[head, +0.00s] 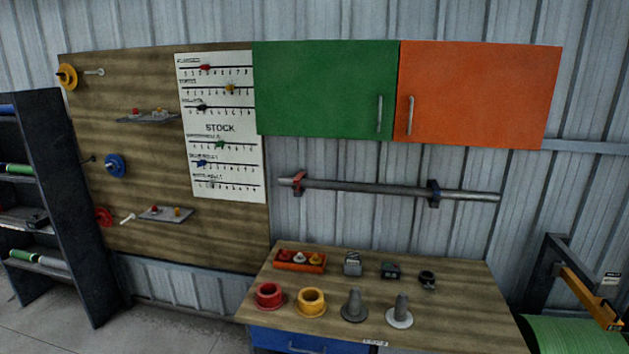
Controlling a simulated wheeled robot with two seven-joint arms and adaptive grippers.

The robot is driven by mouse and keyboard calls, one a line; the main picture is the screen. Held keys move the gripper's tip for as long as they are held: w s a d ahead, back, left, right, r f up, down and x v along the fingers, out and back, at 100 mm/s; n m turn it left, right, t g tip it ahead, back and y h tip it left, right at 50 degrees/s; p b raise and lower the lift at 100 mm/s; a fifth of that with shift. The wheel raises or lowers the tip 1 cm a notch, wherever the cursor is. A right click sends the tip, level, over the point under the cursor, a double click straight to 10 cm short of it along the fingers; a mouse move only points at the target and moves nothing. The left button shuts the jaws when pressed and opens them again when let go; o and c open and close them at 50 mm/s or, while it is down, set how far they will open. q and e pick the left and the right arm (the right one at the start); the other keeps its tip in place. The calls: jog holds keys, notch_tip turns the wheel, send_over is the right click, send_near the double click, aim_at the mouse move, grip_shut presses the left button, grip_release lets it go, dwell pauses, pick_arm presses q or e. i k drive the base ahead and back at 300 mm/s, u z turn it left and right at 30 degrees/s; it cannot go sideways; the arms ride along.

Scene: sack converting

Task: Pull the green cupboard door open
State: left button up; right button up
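The green cupboard door (325,88) is on the wall at the upper middle of the head view. It looks shut, flush beside the orange door. Its upright metal handle (379,113) is near its lower right edge. Neither of my grippers shows in this view, and nothing touches the green door or its handle.
An orange cupboard door (480,93) with its own handle (410,115) adjoins on the right. Below runs a metal rail (390,189). A workbench (460,300) holds rings, pegs and an orange tray (300,269). A stock board (219,165) hangs left; a dark shelf (75,200) stands far left.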

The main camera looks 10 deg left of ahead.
aim_at(339, 88)
jog(key=z, duration=0.2)
jog(key=i, duration=1.2)
jog(key=u, duration=0.65)
